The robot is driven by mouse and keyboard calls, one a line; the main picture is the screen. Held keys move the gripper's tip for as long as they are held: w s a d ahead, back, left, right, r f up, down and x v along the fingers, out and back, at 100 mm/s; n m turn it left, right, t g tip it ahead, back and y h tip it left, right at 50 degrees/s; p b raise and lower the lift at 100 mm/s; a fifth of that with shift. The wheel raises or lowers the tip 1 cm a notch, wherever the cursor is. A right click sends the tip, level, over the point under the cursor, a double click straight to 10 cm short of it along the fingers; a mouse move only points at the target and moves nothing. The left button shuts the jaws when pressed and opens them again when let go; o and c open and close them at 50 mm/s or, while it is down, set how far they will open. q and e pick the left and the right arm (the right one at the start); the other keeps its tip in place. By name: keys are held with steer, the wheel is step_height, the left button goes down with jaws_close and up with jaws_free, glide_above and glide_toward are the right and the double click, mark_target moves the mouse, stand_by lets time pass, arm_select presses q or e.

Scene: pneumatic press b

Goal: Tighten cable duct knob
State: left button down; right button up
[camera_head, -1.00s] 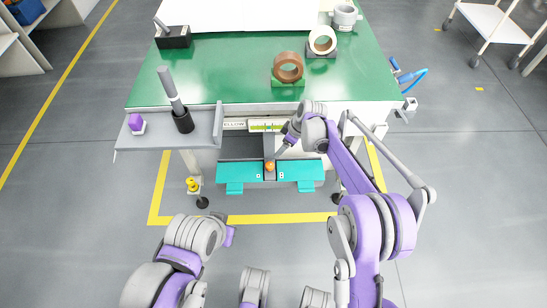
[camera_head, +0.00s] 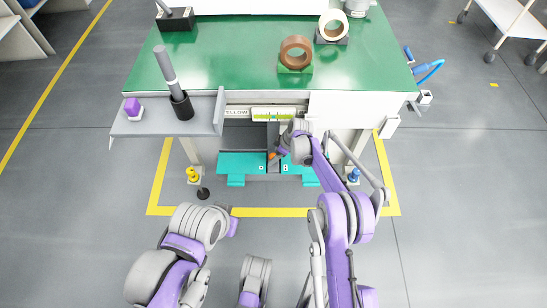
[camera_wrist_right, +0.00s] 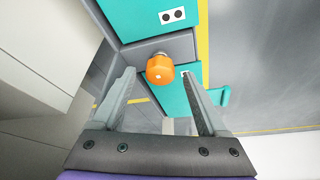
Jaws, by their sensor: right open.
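The orange knob (camera_head: 271,156) sits on a grey duct piece between two teal panels (camera_head: 240,165), low at the front of the green-topped bench. In the right wrist view the orange knob (camera_wrist_right: 160,69) shows close up, standing out from a grey bar. My right gripper (camera_head: 279,152) is at the knob, reaching in from the right. In the wrist view its two fingers (camera_wrist_right: 158,80) are spread apart, one on each side of the knob, with gaps visible. My left arm is at the lower left; its gripper fingers do not show.
A grey side shelf (camera_head: 150,125) with a purple-topped button (camera_head: 132,106) and a dark cylinder holder juts out at left. Tape rolls (camera_head: 297,49) stand on the green bench top (camera_head: 225,60). Floor in front is clear inside yellow lines.

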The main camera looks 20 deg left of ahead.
steer(key=shift+x, duration=1.2)
jaws_close()
